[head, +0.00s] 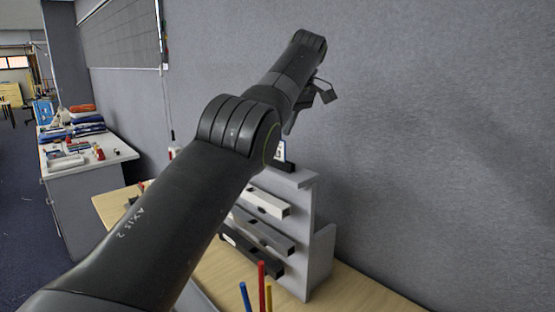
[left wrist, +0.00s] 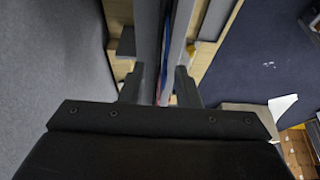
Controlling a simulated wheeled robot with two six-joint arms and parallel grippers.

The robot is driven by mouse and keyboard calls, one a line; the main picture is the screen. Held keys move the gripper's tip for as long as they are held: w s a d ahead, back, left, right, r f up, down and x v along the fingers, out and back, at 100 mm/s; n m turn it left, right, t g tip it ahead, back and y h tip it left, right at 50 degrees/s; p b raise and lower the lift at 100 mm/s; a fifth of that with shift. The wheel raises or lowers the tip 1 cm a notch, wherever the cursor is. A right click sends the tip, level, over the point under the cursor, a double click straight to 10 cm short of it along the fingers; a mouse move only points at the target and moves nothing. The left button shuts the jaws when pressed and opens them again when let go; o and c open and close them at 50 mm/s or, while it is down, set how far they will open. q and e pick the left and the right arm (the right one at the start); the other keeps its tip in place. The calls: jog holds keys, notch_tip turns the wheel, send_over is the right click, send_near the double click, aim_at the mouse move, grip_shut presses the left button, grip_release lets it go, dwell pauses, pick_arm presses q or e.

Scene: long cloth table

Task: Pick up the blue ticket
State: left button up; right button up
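A small white card with blue on it (head: 281,151) stands at the top of a grey stepped stand (head: 318,250), partly hidden by my left arm; I cannot tell for sure that it is the blue ticket. In the left wrist view a thin blue and red edge (left wrist: 166,50) shows between the fingers, seen nearly edge-on. My left gripper (left wrist: 159,72) points down over the stand, its two fingers apart on either side of that edge. Contact is not visible. My right gripper is not in view.
The stand holds a white bar (head: 265,200) and darker bars on its steps. Blue, red (head: 262,285) and yellow sticks stand upright in front. A grey wall (head: 440,130) rises close behind. A side table (head: 110,155) with folded cloths and small items stands at left.

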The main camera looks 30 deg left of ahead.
aim_at(280, 154)
pick_arm(q)
jog(key=shift+s+a+f+b, duration=0.1)
jog(key=shift+a+f+b, duration=0.1)
jog(key=shift+f+b, duration=0.3)
jog(key=shift+s+a+f+b, duration=0.1)
jog(key=shift+a+f+b, duration=0.05)
jog(key=shift+f+b, duration=0.35)
jog(key=shift+x, duration=0.85)
jog(key=shift+w+a, duration=0.1)
jog(key=shift+w, duration=0.05)
jog(key=shift+r, duration=0.1)
jog(key=shift+c, duration=0.4)
grip_shut()
